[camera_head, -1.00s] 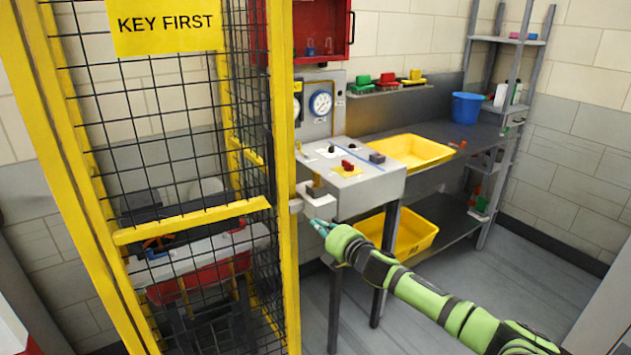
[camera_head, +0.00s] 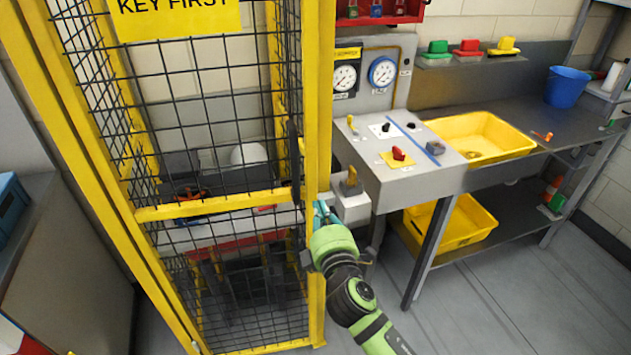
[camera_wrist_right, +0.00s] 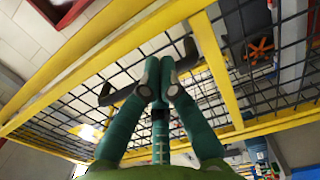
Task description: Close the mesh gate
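The mesh gate (camera_head: 222,206) has a yellow frame, black wire mesh and a "KEY FIRST" sign (camera_head: 172,14). It stands at the left of the head view. A dark upright handle (camera_head: 296,165) is near its right edge. A pale block (camera_head: 350,206) with a brass-coloured piece on top stands just right of the yellow upright. My right gripper (camera_head: 322,212) is at that upright, beside the block. In the right wrist view its teal fingers (camera_wrist_right: 158,75) come close together in front of the mesh and a dark bar (camera_wrist_right: 122,94). Whether they grip the bar is unclear. My left gripper is out of view.
A grey control panel (camera_head: 400,181) with knobs and gauges adjoins the gate on the right. Beyond it is a bench with a yellow tray (camera_head: 490,128) and blue bucket (camera_head: 567,86). Another yellow bin (camera_head: 468,222) sits below. The floor (camera_head: 500,305) at front right is clear.

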